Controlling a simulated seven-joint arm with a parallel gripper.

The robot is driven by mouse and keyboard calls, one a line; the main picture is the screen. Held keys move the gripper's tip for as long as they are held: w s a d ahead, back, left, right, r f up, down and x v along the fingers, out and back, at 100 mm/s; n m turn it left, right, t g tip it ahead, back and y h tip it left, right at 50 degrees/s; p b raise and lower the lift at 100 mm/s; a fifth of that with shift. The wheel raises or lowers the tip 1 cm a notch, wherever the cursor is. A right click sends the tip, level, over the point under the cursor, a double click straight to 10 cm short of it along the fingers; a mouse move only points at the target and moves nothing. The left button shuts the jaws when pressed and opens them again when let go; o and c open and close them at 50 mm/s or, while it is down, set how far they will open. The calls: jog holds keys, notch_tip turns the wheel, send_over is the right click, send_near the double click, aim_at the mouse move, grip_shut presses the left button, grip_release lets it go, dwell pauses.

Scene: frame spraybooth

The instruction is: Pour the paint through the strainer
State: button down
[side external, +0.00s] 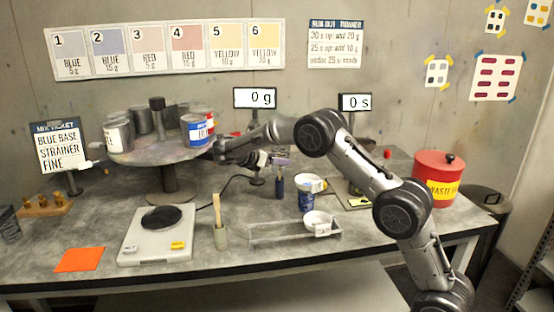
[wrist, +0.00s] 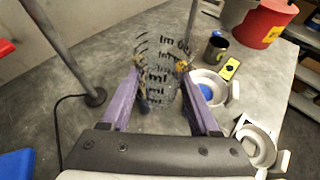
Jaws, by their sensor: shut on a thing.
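My gripper (wrist: 160,75) is shut on a clear cup (wrist: 160,92) with black mL marks, held between its purple fingers. In the side external view my gripper (side external: 284,154) is above the middle of the bench, and the clear cup is hard to make out there. What the cup contains cannot be told. A white strainer (side external: 310,183) sits over a dark blue cup (side external: 306,202) to the right and below my gripper. In the wrist view this strainer (wrist: 222,85) shows blue inside. A second white strainer (side external: 318,220) sits on a clear rack (side external: 275,236).
A round stand (side external: 160,152) with several paint cans is at left; one has a blue label (side external: 198,130). Display posts stand near my gripper.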

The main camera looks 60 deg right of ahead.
jog(key=shift+r, duration=2.05)
